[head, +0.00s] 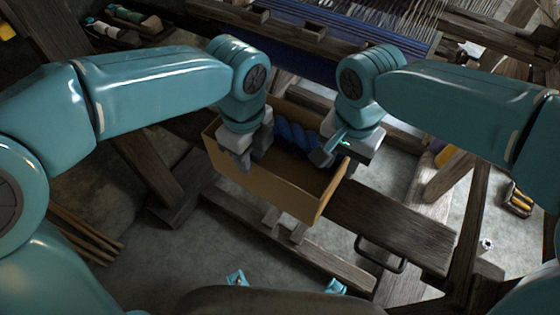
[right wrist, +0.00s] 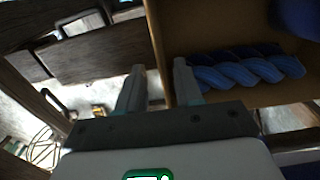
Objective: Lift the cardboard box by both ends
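The open cardboard box (head: 262,180) sits at the middle of the head view, at a slant, over the wooden bench. Twisted blue yarn (head: 296,136) lies in it and also shows in the right wrist view (right wrist: 245,70). My left gripper (head: 245,160) is at the box's left end, pointing down; its fingertips overlap the box and I cannot tell its opening. My right gripper (head: 328,155) is at the right end. In the right wrist view its fingers (right wrist: 158,85) are apart, with the box's end wall (right wrist: 157,45) between them, gaps showing.
The loom's blue warp (head: 330,40) and beams lie behind the box. A wooden bench plank (head: 400,230) extends to the right, with a dark metal handle (head: 382,262) below it. Sticks (head: 85,235) lie at left. A small tray (head: 518,198) stands on the floor at right.

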